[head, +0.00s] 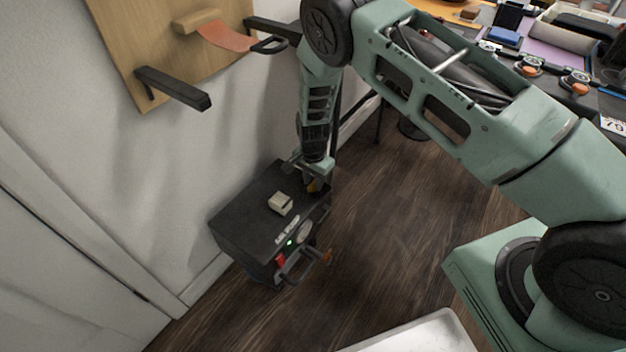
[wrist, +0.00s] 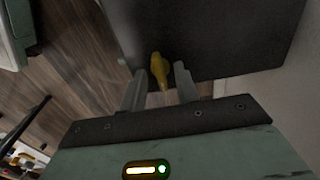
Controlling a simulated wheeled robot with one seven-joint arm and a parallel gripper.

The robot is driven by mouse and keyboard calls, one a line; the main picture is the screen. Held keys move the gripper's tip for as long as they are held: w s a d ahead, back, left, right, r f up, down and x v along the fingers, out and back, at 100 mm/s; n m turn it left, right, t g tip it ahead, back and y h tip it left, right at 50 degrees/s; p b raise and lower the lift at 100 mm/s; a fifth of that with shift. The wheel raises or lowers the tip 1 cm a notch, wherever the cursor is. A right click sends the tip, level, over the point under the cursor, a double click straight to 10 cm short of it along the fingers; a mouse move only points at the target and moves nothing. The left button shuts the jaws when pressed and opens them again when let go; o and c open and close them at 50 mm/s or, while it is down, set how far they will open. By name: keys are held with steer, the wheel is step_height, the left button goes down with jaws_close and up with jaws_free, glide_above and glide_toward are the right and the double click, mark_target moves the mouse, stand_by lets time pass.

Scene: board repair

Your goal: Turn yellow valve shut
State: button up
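The yellow valve (wrist: 158,66) is a small handle at the edge of a black box (head: 246,222). In the wrist view it lies between the two fingertips of my gripper (wrist: 160,74). A narrow gap shows on either side of it, so the fingers look open around the handle and not clamped on it. In the head view my gripper (head: 308,170) points down at the box's far right edge. Only a bit of the yellow valve (head: 313,186) shows there, partly hidden by the fingers. The box also fills the top of the wrist view (wrist: 225,38).
A light block (head: 281,203) lies on the box top. The box front has a gauge (head: 303,232), a green light, a red part and a handle. A wall with a wooden board (head: 130,50) and black brackets stands at left. Wood floor (head: 385,230) is clear to the right.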

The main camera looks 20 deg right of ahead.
mark_target(313, 183)
steer(key=shift+r, duration=0.1)
step_height(313, 183, up, 12)
steer(key=p, duration=0.3)
steer(key=shift+s, duration=0.1)
stand_by(0.5)
